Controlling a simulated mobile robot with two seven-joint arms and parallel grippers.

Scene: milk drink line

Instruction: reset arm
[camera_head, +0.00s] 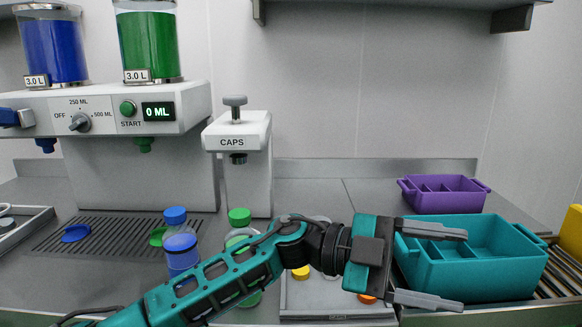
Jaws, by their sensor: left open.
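My left arm reaches in from the lower left across the front of the counter. Its gripper (446,266) is open, with its two fingers apart and pointing right. The fingers are in front of the teal crate (500,282) in this view, and nothing shows between them except the crate behind. Whether they touch the crate, I cannot tell. My right gripper is not in view.
Bottles with blue caps (175,215) and green caps (239,217) stand behind my arm, partly hidden. The dispenser (150,160) and caps press (237,133) stand behind them. A purple crate (443,201) is at the back right. A grey tray (330,305) holds yellow and orange caps.

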